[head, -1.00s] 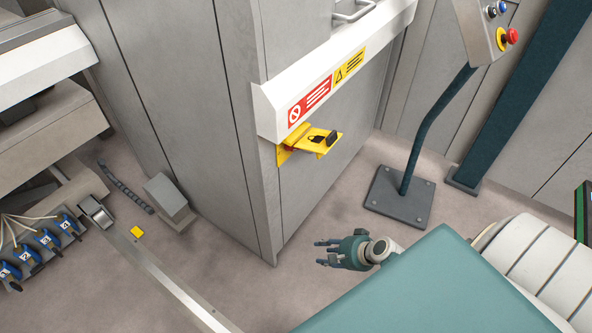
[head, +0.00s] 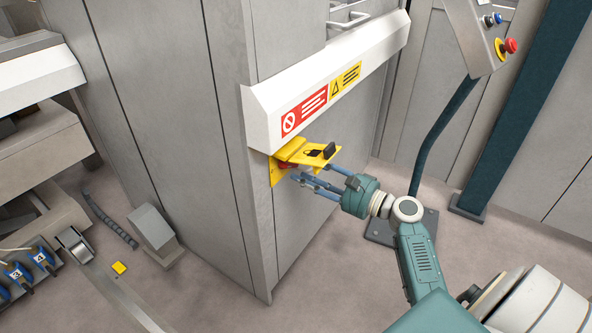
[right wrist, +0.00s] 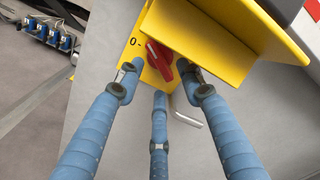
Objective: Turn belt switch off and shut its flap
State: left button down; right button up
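The belt switch is a red knob (right wrist: 160,62) on a yellow plate (right wrist: 134,50) with a "0" mark at its left. In the head view the yellow flap (head: 306,152) stands out from the cabinet, raised above the knob, with a dark padlock sign and a black block on it. The flap fills the upper part of the right wrist view (right wrist: 215,32). My right gripper (head: 312,183) is open just below the flap. Its blue fingertips lie on both sides of the knob, with a third finger below; I cannot tell if they touch it. My left gripper is out of view.
The grey cabinet (head: 228,120) carries a white ledge with red and yellow warning labels (head: 304,110) just above the flap. A bent metal rod (right wrist: 186,112) sticks out below the knob. A control post with a red button (head: 511,45) stands at the right.

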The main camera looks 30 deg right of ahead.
jog(key=x, duration=0.3)
jog(key=shift+w, duration=0.25)
grip_shut()
